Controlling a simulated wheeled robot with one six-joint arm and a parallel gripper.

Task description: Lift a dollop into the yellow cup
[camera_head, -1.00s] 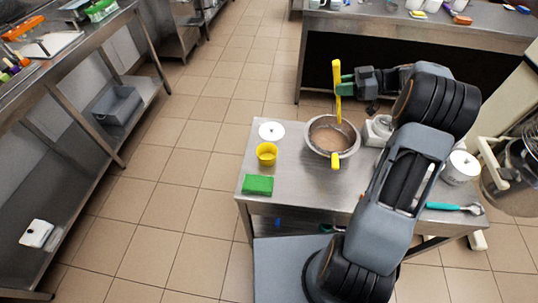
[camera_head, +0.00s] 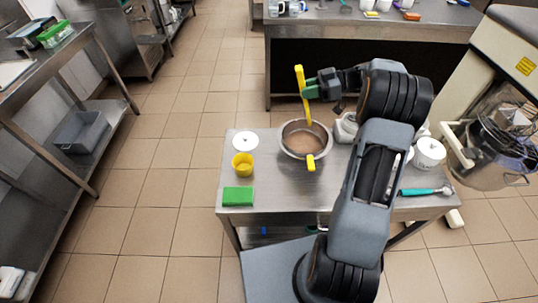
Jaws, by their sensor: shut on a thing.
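The yellow cup (camera_head: 243,163) stands upright on the left part of the steel table. Right of it stands a steel pot (camera_head: 292,152) holding a brownish mass (camera_head: 307,139), with a yellow handle at its front rim. My gripper (camera_head: 309,88) has green fingers and is shut on the upright yellow handle of a utensil (camera_head: 305,104) above the pot. The utensil's lower end is at the pot and I cannot see its shape. The inside of the cup is too small to read clearly.
A green sponge (camera_head: 238,196) lies in front of the cup, and a white lid (camera_head: 246,141) lies behind it. A white container (camera_head: 429,152) and a teal-handled scoop (camera_head: 426,191) are on the right. A mixer (camera_head: 500,150) stands beyond the table's right end.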

